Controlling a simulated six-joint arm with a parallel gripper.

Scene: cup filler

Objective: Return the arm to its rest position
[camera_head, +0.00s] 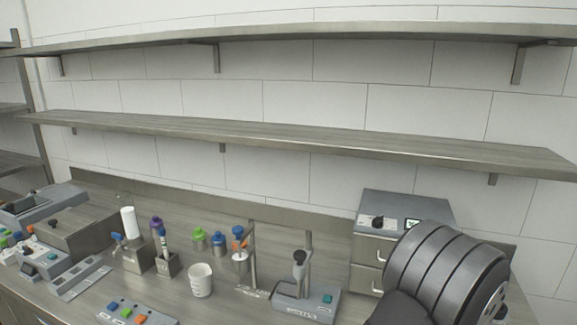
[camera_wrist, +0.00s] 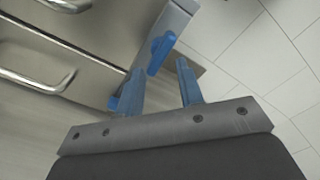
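My gripper (camera_wrist: 172,70) shows in the wrist view as blue fingers on a grey mounting bar. The fingers stand apart with a gap between them, and I see nothing held there. A grey drawer unit with metal handles (camera_wrist: 35,77) lies beyond the fingers at the left, and pale floor or wall tiles show at the right. In the head view, my dark ribbed arm fills the lower right, in front of the drawer unit (camera_head: 365,247). My gripper itself does not show in that view.
A white cup (camera_head: 201,281) stands on the bench, left of a dispenser stand (camera_head: 252,262) and a press-like device (camera_head: 300,285). A button panel (camera_head: 137,316) is at the front. Colored-lid bottles stand behind. A long shelf (camera_head: 300,138) runs above the bench.

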